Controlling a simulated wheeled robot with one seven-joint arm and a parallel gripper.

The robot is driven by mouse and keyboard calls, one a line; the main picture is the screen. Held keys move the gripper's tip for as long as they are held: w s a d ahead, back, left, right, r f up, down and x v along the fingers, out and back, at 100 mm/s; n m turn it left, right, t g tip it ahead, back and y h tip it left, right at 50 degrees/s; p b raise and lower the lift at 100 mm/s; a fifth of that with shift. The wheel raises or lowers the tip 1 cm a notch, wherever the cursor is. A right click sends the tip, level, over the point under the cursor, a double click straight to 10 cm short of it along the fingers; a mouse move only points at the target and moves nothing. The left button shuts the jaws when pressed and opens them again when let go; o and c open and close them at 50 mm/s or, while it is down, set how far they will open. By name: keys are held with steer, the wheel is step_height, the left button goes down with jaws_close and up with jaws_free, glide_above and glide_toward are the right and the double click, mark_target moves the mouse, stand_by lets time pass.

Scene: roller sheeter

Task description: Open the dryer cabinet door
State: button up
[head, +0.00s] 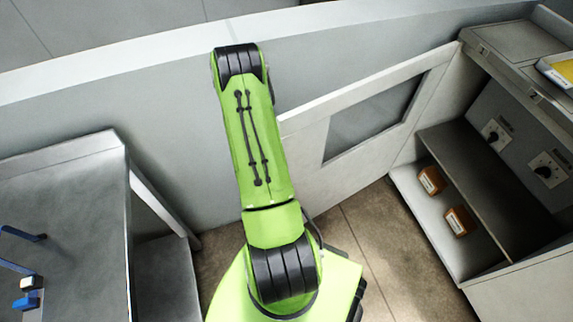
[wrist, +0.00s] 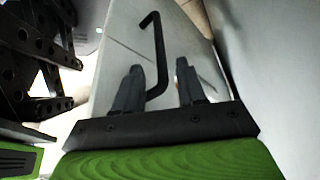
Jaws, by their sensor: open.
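The dryer cabinet (head: 505,295) stands at the right in the head view, its inside showing. Its pale door (head: 308,148), with a grey window (head: 375,118), stands swung wide open, reaching from the cabinet's far edge toward my arm. In the wrist view, a black bar handle (wrist: 161,50) on a pale panel appears between the two dark fingers of my gripper (wrist: 159,68). The fingers are apart and not closed on the handle. I cannot tell whether they touch it. My gripper is hidden behind my green arm in the head view.
A grey wall (head: 170,95) runs behind my arm. A metal table (head: 70,200) with blue-handled items stands at the left. Brown floor (head: 365,235) shows beside my base.

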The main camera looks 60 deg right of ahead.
steer(key=b+x, duration=0.1)
steer(key=x, duration=0.4)
steer(key=shift+f, duration=0.3)
jaws_close()
steer(key=shift+s, duration=0.1)
